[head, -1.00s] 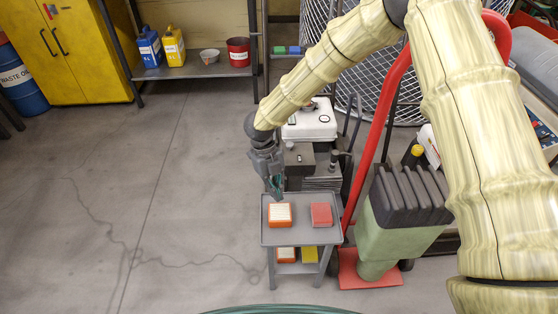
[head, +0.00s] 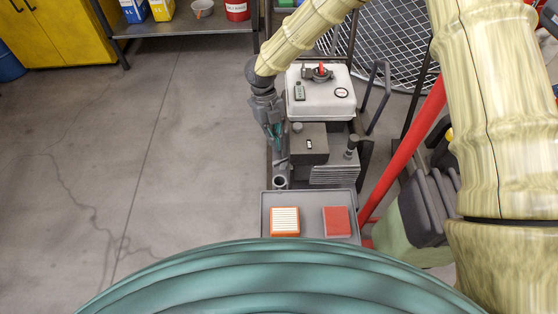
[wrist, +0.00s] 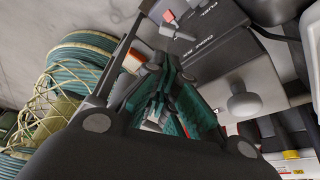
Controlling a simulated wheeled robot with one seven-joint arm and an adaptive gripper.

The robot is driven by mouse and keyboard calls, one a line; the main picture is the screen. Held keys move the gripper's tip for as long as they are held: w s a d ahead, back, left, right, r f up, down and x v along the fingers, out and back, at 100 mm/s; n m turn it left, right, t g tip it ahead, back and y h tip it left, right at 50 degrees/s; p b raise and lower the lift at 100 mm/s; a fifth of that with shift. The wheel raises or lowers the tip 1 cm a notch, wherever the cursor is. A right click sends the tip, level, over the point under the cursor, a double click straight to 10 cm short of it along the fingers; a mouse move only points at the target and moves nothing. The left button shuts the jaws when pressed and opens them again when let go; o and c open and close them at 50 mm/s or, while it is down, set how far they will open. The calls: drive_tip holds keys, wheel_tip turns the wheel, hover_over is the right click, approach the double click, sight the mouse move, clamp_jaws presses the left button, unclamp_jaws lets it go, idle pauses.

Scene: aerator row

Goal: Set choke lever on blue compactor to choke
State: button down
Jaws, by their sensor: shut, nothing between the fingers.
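The machine is an engine with a white tank (head: 320,105) and a dark grey housing (head: 309,143), behind the small trolley in the head view. Its body colour is not clear; I see no blue on it. In the wrist view a dark housing (wrist: 228,62) bears lettering that seems to read choke and fuel. A grey lever (wrist: 178,33) with a pale tab lies beside the choke lettering, and a red lever tip (wrist: 168,16) is near it. My gripper (head: 279,150) is shut and empty, left of the engine; its teal-padded fingers also show in the wrist view (wrist: 160,105), apart from the lever.
A grey trolley (head: 312,197) with an orange-framed filter (head: 285,221) and a red one (head: 337,221) stands before the engine. A teal hose coil (head: 280,275) fills the foreground. A red hand-truck frame (head: 405,150) is at right. The floor at left is clear.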

sight(282, 161)
idle(0.3)
drive_tip(key=b+x, duration=0.2)
drive_tip(key=x, duration=0.8)
